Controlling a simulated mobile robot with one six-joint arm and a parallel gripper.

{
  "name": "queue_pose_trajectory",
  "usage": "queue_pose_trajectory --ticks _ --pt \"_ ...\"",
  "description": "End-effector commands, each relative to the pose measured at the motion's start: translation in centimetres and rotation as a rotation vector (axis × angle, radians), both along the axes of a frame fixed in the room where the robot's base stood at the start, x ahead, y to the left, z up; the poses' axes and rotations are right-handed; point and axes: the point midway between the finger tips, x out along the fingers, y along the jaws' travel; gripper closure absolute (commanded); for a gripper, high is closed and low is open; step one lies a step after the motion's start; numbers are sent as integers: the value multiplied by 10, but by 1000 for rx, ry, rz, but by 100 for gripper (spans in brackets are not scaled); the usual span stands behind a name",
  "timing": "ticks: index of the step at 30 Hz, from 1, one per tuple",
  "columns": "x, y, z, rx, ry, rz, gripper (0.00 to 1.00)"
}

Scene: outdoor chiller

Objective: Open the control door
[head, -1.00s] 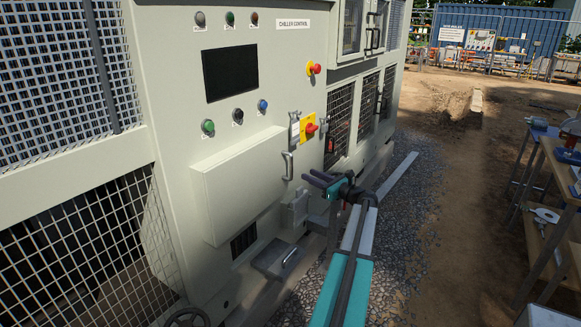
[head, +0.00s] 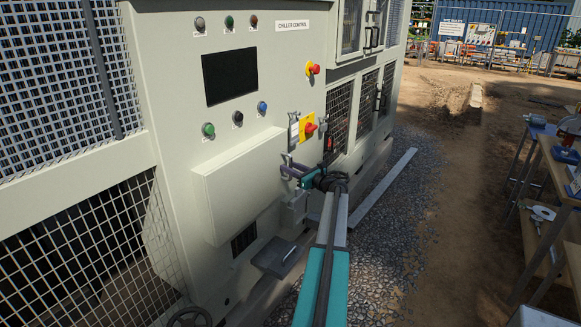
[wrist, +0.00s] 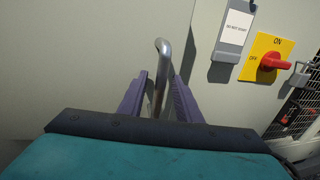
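The control door (head: 160,90) is the large pale panel of the cabinet labelled "CHILLER CONTROL", and it looks closed. Its upright metal handle (wrist: 160,75) stands out from the panel in the wrist view. In the head view the handle (head: 288,160) is partly covered by my gripper (head: 291,167). In the wrist view the two purple fingers of my gripper (wrist: 160,95) lie one on each side of the handle. Gaps show between the fingers and the bar, so the gripper is open around it.
A red rotary switch on a yellow plate (wrist: 272,60) and a grey tagged box (wrist: 232,35) sit right of the handle. A raised box cover (head: 235,185) juts out on the left. A workbench (head: 560,170) stands far right; gravel (head: 385,220) between is mostly clear.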

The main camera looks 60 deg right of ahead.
Motion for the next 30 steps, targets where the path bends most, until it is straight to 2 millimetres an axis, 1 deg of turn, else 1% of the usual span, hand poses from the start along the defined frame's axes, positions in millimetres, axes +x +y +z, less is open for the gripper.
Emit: queue_pose_trajectory --ticks 8,11,12,14,18,19,21,30 --pt "1 0 0 0 0 0 69" --pt "1 0 0 0 0 0 84" --pt "1 0 0 0 0 0 91" --pt "1 0 0 0 0 0 100" --pt "1 0 0 0 0 1 100" --pt "4 -7 0 0 0 2 100" --pt "2 -2 0 0 0 0 100" --pt "-2 5 0 0 -1 -12 100"
